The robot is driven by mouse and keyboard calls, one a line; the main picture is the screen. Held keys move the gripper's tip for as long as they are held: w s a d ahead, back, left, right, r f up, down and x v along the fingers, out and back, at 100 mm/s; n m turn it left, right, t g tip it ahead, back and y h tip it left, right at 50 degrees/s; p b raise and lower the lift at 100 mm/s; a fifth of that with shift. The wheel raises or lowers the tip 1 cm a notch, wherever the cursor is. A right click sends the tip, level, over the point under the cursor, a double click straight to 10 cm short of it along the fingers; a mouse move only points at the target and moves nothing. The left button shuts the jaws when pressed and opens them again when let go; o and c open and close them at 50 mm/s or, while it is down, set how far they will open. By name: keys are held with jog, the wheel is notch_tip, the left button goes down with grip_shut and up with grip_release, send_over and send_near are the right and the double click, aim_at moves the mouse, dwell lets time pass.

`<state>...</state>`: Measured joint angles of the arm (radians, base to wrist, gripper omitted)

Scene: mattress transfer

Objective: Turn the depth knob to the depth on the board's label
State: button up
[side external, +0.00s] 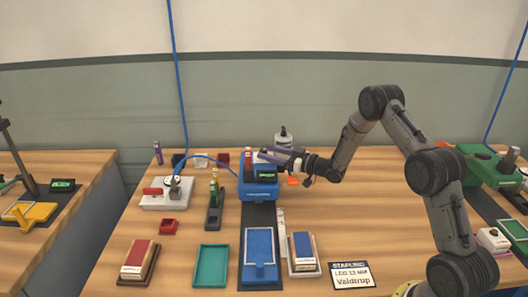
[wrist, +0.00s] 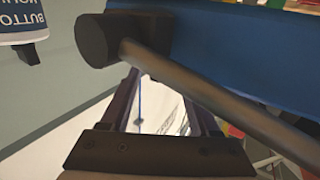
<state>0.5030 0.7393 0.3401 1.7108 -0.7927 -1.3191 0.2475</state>
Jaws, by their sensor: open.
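The blue machine (side external: 259,190) stands at the back middle of the bench, with a small dark display with green characters (side external: 266,174). My gripper (side external: 268,155) is at its upper right, pointing left and level with its top. In the wrist view my gripper (wrist: 164,92) is open, with nothing seen held between the fingers. A dark block with a grey rod (wrist: 215,100) crosses in front of the fingers, close to a blue body (wrist: 235,55). I cannot tell which part is the depth knob.
A blue tray (side external: 260,273) lies on a dark strip before the machine. A teal tray (side external: 210,265) and brush-like blocks (side external: 139,260) (side external: 303,252) flank it. A white unit with a gauge (side external: 167,199) stands left.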

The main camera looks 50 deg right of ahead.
jog(key=v, duration=1.1)
jog(key=shift+s, duration=0.15)
jog(key=w+d+n+g+y, duration=0.3)
jog(key=d+n+y, duration=0.2)
jog(key=y, duration=0.1)
jog(key=shift+m, duration=0.3)
jog(key=x, duration=1.3)
jog(key=shift+a+f, duration=0.3)
jog(key=shift+a, duration=0.1)
grip_shut()
